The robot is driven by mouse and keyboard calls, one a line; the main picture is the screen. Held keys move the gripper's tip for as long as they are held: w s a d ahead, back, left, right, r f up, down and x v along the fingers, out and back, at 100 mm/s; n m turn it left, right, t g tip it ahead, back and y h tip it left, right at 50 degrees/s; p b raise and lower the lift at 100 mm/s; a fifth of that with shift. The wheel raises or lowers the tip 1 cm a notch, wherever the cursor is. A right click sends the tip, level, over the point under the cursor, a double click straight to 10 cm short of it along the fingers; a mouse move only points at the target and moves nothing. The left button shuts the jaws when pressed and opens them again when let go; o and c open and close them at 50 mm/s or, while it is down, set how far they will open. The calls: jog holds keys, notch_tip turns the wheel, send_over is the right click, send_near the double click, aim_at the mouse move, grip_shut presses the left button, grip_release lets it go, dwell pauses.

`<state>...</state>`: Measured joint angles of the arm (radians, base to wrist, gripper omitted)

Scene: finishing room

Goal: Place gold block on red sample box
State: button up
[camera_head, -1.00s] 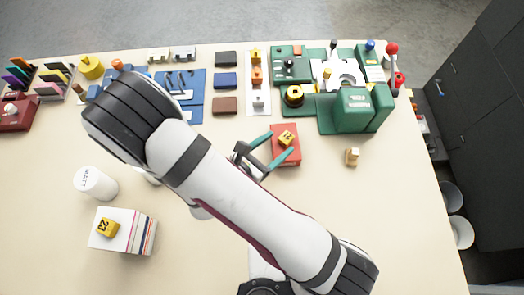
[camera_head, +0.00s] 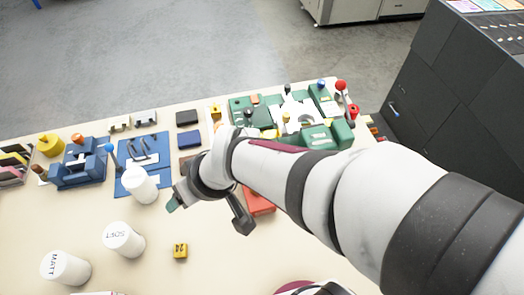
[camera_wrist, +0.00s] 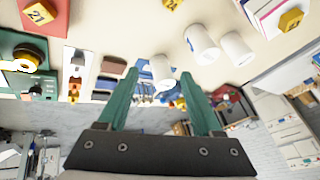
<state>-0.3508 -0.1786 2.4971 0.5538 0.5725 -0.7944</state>
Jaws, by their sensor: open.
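The red sample box (camera_head: 258,204) is on the table, partly hidden behind my arm in the head view. In the wrist view, the red box (camera_wrist: 60,22) is at the top left with a gold block (camera_wrist: 40,11) marked 21 on its face. Another gold block (camera_head: 180,250), marked 24, lies on the table in the head view. A third gold block (camera_wrist: 290,18) sits on the striped stack at the wrist view's top right. My gripper (camera_head: 208,212) is open, to the left of the red box. Its teal fingers (camera_wrist: 160,80) have nothing between them.
White cylinders (camera_head: 124,239) stand at the left, one marked MATT (camera_head: 66,268). Blue fixtures (camera_head: 145,150) and dark blocks line the far side. A green machine (camera_head: 320,135) is at the back right. Bare table surrounds the block marked 24.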

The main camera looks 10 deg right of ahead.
jog(key=s+d+r+m+g+h, duration=0.2)
jog(key=s+d+m+g+h, duration=0.1)
jog(key=s+d+m, duration=0.7)
jog(key=s+d, duration=0.2)
jog(key=d, duration=0.1)
jog(key=shift+m, duration=0.3)
dwell(2.7)
